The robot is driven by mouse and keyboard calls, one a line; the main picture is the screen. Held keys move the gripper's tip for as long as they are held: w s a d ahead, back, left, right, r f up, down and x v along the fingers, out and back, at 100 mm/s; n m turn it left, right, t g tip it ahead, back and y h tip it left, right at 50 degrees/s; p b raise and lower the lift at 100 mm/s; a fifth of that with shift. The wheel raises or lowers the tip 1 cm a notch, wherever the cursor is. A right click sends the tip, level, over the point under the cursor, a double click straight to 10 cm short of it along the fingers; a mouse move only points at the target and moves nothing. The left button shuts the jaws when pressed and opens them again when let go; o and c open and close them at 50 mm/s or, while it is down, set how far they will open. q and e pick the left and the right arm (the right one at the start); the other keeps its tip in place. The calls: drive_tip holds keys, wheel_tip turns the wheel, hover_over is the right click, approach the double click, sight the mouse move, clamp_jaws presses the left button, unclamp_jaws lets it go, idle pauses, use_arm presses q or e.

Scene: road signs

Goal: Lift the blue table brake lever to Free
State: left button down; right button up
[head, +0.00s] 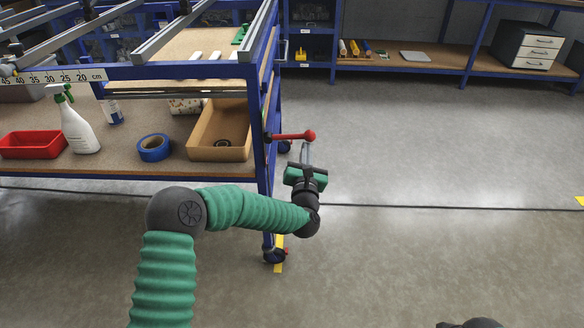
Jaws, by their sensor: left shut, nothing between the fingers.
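The brake lever (292,136) is a red bar with a round red knob at its right end. It sticks out to the right from the front right leg of the blue table (262,110) and lies about level. No Free marking can be read. My left gripper (306,150) is shut and empty, with its fingers pointing up just below the knob. Whether the fingertips touch the lever cannot be told. My right gripper is out of view.
The table's shelf holds a red tray (32,145), spray bottle (78,128), blue tape roll (154,148) and cardboard box (205,153). A caster (274,255) stands below the leg. The floor to the right is clear, with a workbench (400,60) behind.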

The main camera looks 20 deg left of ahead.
sight(305, 134)
use_arm(q)
wheel_tip(305, 134, up, 3)
drive_tip(key=n, duration=0.3)
drive_tip(key=shift+f, duration=0.1)
wheel_tip(305, 134, up, 2)
drive_tip(key=shift+n+y+p, duration=0.3)
drive_tip(key=shift+n, duration=0.9)
drive_tip(key=shift+a+r, duration=0.25)
drive_tip(key=shift+r, duration=0.45)
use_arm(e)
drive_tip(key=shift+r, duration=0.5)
use_arm(q)
drive_tip(key=shift+r, duration=0.1)
